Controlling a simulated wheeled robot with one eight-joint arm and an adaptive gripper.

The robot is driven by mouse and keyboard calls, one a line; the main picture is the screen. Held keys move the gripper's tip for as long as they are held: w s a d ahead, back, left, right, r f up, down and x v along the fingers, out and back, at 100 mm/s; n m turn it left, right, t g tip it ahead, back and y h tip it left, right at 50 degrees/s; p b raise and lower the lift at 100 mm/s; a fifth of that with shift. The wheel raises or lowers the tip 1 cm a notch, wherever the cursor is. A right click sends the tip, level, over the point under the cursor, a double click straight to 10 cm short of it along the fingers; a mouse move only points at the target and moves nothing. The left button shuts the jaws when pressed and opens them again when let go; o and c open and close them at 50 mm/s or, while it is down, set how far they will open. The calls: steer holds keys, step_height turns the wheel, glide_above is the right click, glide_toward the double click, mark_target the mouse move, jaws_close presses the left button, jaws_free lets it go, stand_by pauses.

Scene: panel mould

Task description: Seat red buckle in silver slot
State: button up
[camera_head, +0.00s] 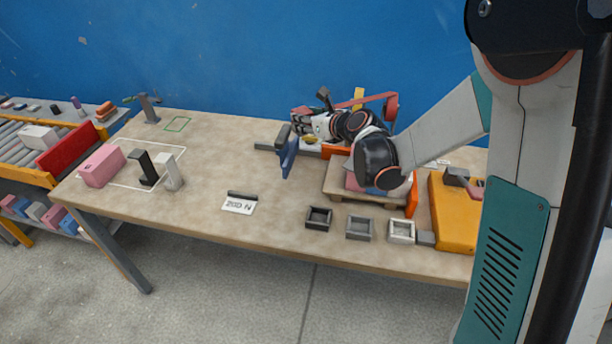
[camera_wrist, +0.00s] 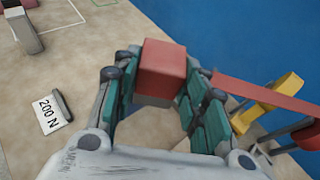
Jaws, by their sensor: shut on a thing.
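My gripper (camera_wrist: 162,66) is shut on a red block with a grey underside, the red buckle (camera_wrist: 163,58), which sits between the teal-padded fingers in the wrist view. In the head view my gripper (camera_head: 298,124) is over the back middle of the table, and I cannot make out the buckle there. Three small square open frames stand along the front edge. The palest, which looks like the silver slot (camera_head: 401,240), is the rightmost, well to the front right of my gripper. The others are a black frame (camera_head: 318,226) and a grey frame (camera_head: 359,237).
A blue piece (camera_head: 289,160) stands close to my gripper. A red bar with a yellow handle (camera_wrist: 282,92) is at its right in the wrist view. A wooden pallet (camera_head: 340,188) and a yellow case (camera_head: 449,220) are on the right. The table around the 200 N card (camera_head: 238,207) is mostly clear.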

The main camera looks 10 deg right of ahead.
step_height(320, 180, down, 20)
steer(key=b, duration=0.7)
steer(key=shift+f+b, duration=0.1)
steer(key=shift+b, duration=0.3)
steer(key=o, duration=1.1)
